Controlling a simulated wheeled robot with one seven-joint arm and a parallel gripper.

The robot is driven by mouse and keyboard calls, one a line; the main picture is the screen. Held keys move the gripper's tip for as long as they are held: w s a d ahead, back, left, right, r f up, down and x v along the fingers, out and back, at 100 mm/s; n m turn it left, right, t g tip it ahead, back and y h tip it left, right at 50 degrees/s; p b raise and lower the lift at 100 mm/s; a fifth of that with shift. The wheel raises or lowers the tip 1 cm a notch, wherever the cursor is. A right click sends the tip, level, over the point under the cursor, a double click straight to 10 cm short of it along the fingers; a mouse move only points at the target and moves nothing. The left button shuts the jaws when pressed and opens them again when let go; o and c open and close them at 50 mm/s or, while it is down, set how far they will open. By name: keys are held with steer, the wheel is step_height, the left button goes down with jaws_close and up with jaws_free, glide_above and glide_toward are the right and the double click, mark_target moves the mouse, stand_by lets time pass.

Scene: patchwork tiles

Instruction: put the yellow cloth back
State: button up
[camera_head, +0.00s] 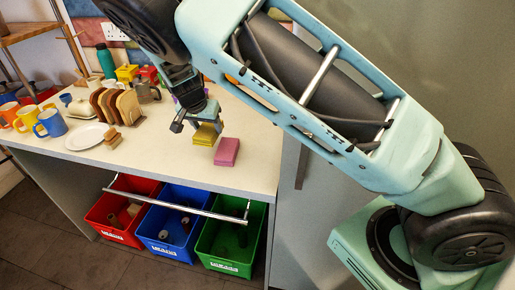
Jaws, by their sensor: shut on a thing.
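My gripper (201,118) points down over the counter, right of its middle. It is shut on the yellow cloth (204,137), a small folded yellow block just below the fingers. I cannot tell whether the cloth touches the counter (160,160) or hangs slightly above it. A pink folded cloth (227,151) lies on the counter just to the right and nearer the front edge. My arm hides part of the counter's back right.
A white plate (87,136), brown blocks (113,138), a toast rack (117,105) and several mugs (50,123) stand on the left. Red (104,224), blue (155,240) and green (224,255) bins sit below, behind a rail (175,207). The counter's front middle is clear.

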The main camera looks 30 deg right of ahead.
steer(key=s+d+p, duration=0.1)
steer(key=s+d, duration=0.3)
steer(key=s+d+f+p, duration=0.1)
steer(key=s+d, duration=0.2)
steer(key=s, duration=0.1)
steer(key=s+d+f+p, duration=0.1)
steer(key=s+d, duration=0.2)
steer(key=d, duration=0.1)
steer(key=shift+s+d+f, duration=0.15)
steer(key=shift+s+d, duration=0.15)
steer(key=shift+s, duration=0.1)
steer(key=shift+s+d+f+p, duration=0.15)
steer(key=shift+f+p, duration=0.75)
steer(key=shift+f, duration=1.45)
steer(key=o, duration=0.9)
